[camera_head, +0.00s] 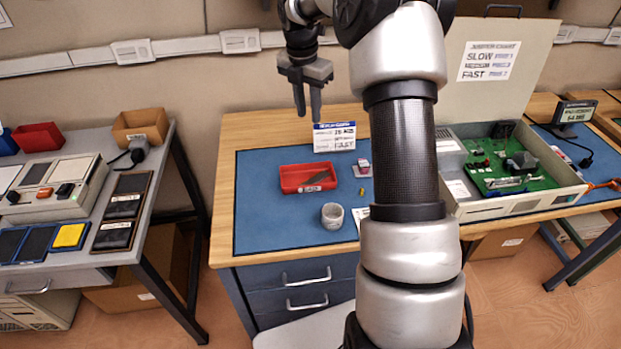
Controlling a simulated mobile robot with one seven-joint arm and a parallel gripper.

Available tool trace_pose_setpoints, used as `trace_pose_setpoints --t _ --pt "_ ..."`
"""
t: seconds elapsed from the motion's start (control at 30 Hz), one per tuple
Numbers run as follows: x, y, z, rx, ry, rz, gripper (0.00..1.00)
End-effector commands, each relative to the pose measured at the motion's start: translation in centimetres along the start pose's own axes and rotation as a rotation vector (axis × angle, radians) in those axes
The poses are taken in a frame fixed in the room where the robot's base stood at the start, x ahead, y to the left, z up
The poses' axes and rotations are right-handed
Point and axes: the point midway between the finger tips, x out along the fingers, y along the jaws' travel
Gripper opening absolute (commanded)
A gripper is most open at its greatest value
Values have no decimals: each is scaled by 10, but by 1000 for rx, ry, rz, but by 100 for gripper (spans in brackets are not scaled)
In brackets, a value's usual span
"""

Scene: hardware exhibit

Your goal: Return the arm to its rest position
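My gripper (308,105) hangs at the upper middle of the head view, fingers pointing down, above the back of the blue mat on the wooden workbench. Its two fingers are apart with a gap between them, and I see nothing held. My arm rises through the middle of the view, bends at the top and reaches back left to the gripper. It covers part of the mat and the left part of the open case. No marker of a rest position shows.
Below the gripper, the workbench (224,180) bears a small sign (334,137), a red tray (288,181) and a grey cup (332,216). Right of my arm, an open case (530,207) holds a green circuit board (545,182). A grey table (152,190) with devices stands at left.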

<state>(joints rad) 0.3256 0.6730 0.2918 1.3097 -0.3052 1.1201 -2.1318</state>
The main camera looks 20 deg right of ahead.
Motion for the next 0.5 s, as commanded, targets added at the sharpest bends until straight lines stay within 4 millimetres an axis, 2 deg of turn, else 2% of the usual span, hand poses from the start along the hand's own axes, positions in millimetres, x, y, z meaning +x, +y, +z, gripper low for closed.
trace_pose_setpoints --t 0.03,0.2,0.5 --pt "-8 1 1 0 -1 2 27" --pt "-21 0 0 0 0 1 27" --pt "-22 0 0 -1 0 0 27"
